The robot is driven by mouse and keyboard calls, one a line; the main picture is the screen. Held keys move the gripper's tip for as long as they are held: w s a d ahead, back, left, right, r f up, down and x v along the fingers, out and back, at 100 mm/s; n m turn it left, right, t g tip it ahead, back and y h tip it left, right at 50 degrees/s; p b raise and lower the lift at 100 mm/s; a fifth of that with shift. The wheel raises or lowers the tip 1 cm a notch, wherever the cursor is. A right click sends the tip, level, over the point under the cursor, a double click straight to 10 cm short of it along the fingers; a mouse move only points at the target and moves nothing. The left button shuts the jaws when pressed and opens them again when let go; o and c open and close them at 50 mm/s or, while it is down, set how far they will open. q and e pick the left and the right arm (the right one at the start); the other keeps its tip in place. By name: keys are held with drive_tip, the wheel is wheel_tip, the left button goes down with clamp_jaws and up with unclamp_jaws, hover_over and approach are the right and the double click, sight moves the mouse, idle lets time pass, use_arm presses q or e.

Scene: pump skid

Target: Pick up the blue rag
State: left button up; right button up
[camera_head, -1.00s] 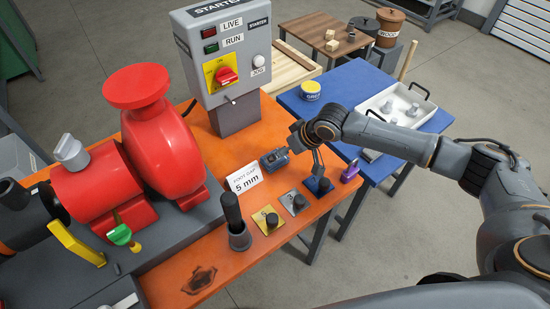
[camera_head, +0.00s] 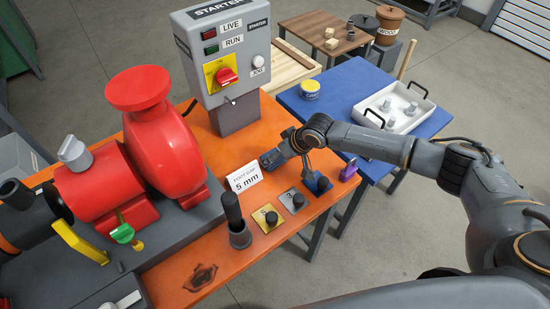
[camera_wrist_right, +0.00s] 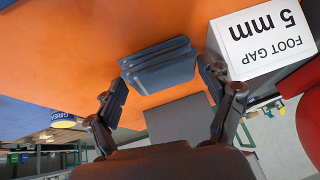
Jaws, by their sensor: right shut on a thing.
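The blue rag (camera_wrist_right: 160,68) is a dark blue-grey folded bundle. In the wrist view it sits between the two fingers of my right gripper (camera_wrist_right: 165,92), against the orange bench top. In the head view, my right gripper (camera_head: 275,157) reaches in from the right and is low at the bench, just right of the white card. It largely covers the rag there. It is shut on the rag; whether the rag is clear of the bench top I cannot tell. My left gripper is not in view.
A white "FOOT GAP 5 mm" card (camera_head: 244,178) stands close beside the gripper. Several knobbed plates, such as the yellow one (camera_head: 268,220), and a purple padlock (camera_head: 349,171) are nearby. The red pump (camera_head: 160,150) and starter box (camera_head: 225,60) stand left and behind.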

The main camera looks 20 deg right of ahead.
drive_tip(key=shift+r+b, duration=0.3)
drive_tip(key=shift+r, duration=0.1)
drive_tip(key=shift+s+r+b, duration=0.2)
drive_tip(key=shift+r+b, duration=0.2)
drive_tip(key=shift+r, duration=0.85)
drive_tip(key=s+r+b, duration=0.2)
drive_tip(key=s+r, duration=0.7)
drive_tip(key=s, duration=0.4)
drive_tip(key=shift+s+d+r+b, duration=0.3)
drive_tip(key=shift+d+r, duration=0.05)
